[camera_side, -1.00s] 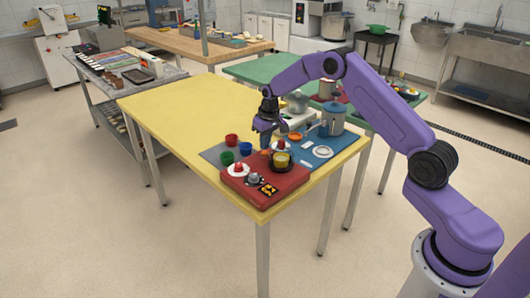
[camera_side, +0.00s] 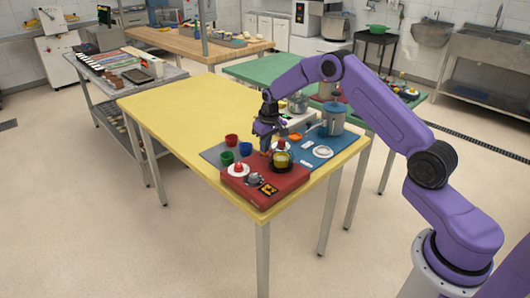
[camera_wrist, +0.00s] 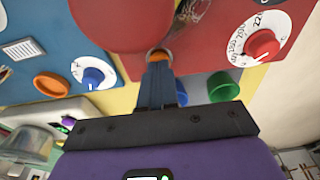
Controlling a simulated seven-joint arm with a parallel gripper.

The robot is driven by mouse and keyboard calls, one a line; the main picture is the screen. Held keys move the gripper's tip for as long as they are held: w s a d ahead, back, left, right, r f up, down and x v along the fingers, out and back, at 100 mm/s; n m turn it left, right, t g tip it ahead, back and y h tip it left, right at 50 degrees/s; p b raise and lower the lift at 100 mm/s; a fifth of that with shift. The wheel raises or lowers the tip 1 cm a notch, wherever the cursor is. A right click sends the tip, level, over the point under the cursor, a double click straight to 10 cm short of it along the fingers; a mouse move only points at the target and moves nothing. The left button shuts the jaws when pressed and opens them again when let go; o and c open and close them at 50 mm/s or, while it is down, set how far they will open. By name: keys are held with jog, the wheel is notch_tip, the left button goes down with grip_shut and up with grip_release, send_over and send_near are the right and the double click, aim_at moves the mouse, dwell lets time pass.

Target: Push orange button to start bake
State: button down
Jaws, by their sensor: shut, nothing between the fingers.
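The red control panel (camera_side: 285,183) lies at the front corner of the yellow table. My gripper (camera_side: 265,150) is shut and empty, pointing down at the panel's back edge. Another orange round piece (camera_wrist: 50,85) sits on the blue panel.
The blue panel (camera_side: 310,157) lies right of my gripper, with a grey pot (camera_side: 333,118) on it. Red, green (camera_side: 227,158) and blue round pieces stand on a grey panel to the left. The red dome (camera_wrist: 108,20) is close beside my fingers. The yellow table's (camera_side: 190,110) far left is clear.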

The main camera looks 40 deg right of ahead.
jog(key=shift+f, duration=0.2)
jog(key=shift+r, duration=3.5)
